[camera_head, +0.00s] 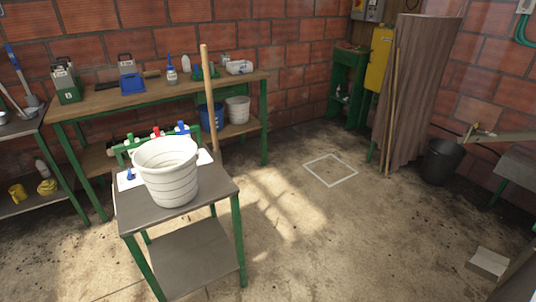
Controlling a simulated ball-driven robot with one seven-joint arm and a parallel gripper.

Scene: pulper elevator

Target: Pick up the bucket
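A white ribbed bucket (168,180) stands upright on the grey top of a small green-legged table (212,190), left of centre. Its rim is widest at the top, and its inside is mostly pale and hard to read. My gripper is not in view, and nothing is seen touching the bucket. A white sheet and a green rack with red and blue-topped parts (156,133) lie just behind the bucket, partly hidden by it.
A long wooden bench (150,94) with tools stands behind. Under it are a blue bucket (218,116) and another white bucket (238,109). A wooden pole (209,100) stands behind the table. A dark bin (441,160) is at right. The middle floor, with a white square outline (331,156), is clear.

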